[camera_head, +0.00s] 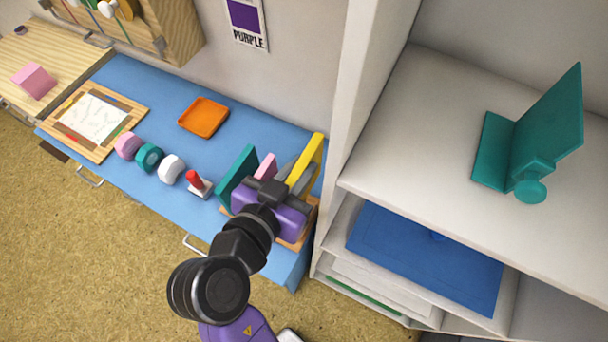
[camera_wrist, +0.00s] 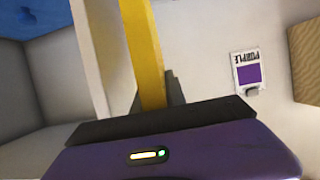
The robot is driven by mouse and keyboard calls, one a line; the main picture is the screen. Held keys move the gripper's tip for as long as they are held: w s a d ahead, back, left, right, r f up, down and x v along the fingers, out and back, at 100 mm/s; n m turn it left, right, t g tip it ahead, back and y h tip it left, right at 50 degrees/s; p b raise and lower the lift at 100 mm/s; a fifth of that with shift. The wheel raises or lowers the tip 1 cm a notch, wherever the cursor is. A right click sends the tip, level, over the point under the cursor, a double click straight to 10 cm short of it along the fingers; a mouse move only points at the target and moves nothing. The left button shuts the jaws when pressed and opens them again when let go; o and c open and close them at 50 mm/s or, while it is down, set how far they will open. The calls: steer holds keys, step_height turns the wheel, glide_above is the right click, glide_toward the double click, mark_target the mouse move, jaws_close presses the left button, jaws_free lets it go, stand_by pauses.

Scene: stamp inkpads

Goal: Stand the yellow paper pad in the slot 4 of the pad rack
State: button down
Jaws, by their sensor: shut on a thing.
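The yellow paper pad (camera_head: 307,165) stands on edge at the right end of the blue table, near the white shelf unit. It also shows in the wrist view (camera_wrist: 145,55), rising upright from between my fingers. My gripper (camera_head: 292,184) is shut on it. The wooden pad rack (camera_head: 311,217) is below, mostly hidden by my gripper and arm. A teal pad (camera_head: 237,172) and a pink pad (camera_head: 267,167) stand upright to the left of the yellow one. The slot numbers and the lower edge of the yellow pad are hidden, so I cannot tell whether it sits in a slot.
The white shelf unit (camera_head: 358,100) rises close to the right of the yellow pad. A red-handled stamp (camera_head: 198,184), several round-ended blocks and an orange tray (camera_head: 203,117) are to the left on the blue table (camera_head: 165,95). A teal bookend-like object (camera_head: 530,140) stands on the shelf.

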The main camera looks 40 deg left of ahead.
steer(key=shift+w+f+b, duration=0.15)
steer(key=shift+f+b, duration=0.7)
steer(key=shift+f, duration=1.55)
step_height(320, 180, down, 11)
steer(key=b, duration=0.8)
steer(key=shift+f+b, duration=0.2)
steer(key=shift+b, duration=0.15)
steer(key=c, duration=1.3)
jaws_free()
steer(key=b+v, duration=0.1)
steer(key=v, duration=0.7)
